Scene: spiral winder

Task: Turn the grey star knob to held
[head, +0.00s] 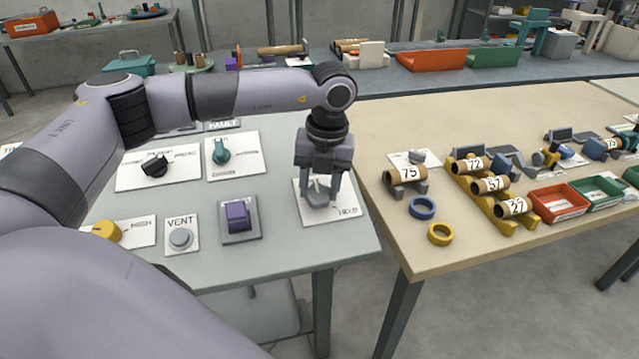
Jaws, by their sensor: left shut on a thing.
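The grey star knob (318,194) sits on a white plate (338,217) at the right end of the grey panel table. The word HELD shows at the plate's lower right; other lettering on it is hidden by my gripper. My left gripper (320,192) points down from above and is shut on the knob, with a finger on each side. The knob's exact pointing direction is partly covered by the fingers. My right gripper is not in view.
Left of the knob are a purple switch (238,215), a grey VENT button (180,238), a teal knob (221,151), a black knob (154,164) and a yellow knob (106,231). A wooden table (440,240) with numbered rolls stands to the right, across a narrow gap.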

